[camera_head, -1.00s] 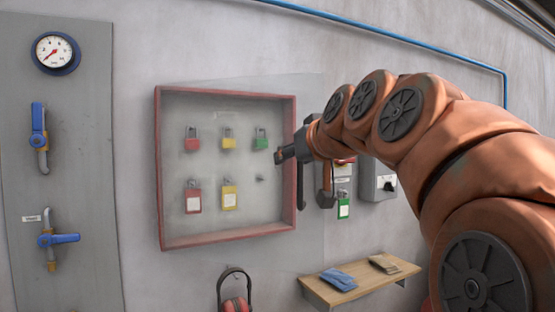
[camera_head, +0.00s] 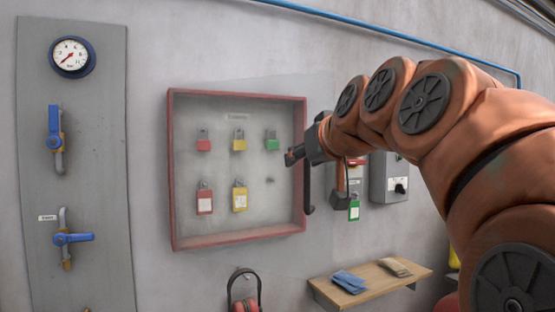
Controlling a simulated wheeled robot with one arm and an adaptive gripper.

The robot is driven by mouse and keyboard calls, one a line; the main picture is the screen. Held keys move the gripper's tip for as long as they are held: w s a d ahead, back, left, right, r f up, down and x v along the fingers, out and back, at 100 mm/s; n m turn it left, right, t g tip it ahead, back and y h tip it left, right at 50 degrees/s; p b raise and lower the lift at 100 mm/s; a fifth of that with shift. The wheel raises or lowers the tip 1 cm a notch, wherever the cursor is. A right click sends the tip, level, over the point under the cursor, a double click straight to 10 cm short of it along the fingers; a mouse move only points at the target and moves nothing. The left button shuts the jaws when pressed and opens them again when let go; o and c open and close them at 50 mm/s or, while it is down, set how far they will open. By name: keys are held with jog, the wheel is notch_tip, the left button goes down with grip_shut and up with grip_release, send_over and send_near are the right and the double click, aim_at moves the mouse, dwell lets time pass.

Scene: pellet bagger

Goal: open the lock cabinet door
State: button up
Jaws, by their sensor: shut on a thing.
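The lock cabinet (camera_head: 239,241) hangs on the wall, a shallow box with a red frame. Red, yellow and green padlocks (camera_head: 240,196) hang inside. A faint clear pane shows over it; its edge seems to run above and right of the frame, so the door looks slightly ajar, but how far I cannot tell. A dark vertical handle (camera_head: 308,192) shows at the cabinet's right side. My gripper (camera_head: 300,154) is at the handle's upper part, shut on it as far as I can see. My gripper and wrist partly hide the handle's top.
A grey switch box (camera_head: 389,179) and a green tag padlock (camera_head: 354,211) are on the wall right of my gripper. A wooden shelf (camera_head: 370,284) juts out below. Ear defenders (camera_head: 243,291) hang under the cabinet. A valve panel (camera_head: 96,130) stands left.

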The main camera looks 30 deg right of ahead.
jog(key=s+a+b, duration=0.1)
jog(key=s+a, duration=0.3)
jog(key=s, duration=0.1)
jog(key=shift+s+a+r, duration=0.15)
jog(key=shift+s+a, duration=0.25)
dwell(0.5)
jog(key=shift+c, duration=0.2)
